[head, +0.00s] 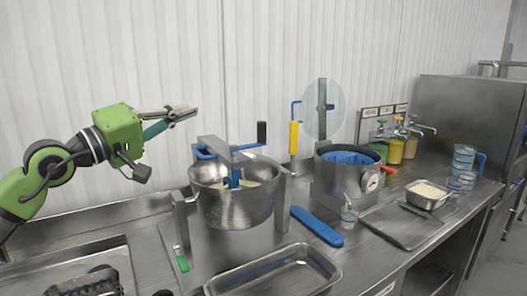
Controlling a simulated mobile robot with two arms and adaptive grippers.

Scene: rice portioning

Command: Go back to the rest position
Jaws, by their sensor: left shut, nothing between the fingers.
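My left gripper (182,112) is at the end of the green and black arm that comes in from the left. It is raised in the air, above and to the left of the steel mixing bowl, with its fingers pointing right. The fingers are together and nothing shows between them. It touches nothing that I can see. My right gripper is not in view.
The steel mixing bowl (236,207) with a crank stands on the counter. An empty steel tray (322,261) lies in front. To the right are a round pot (335,183), a blue-handled paddle (317,226), a rice pan (426,203) and a jug (463,160).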

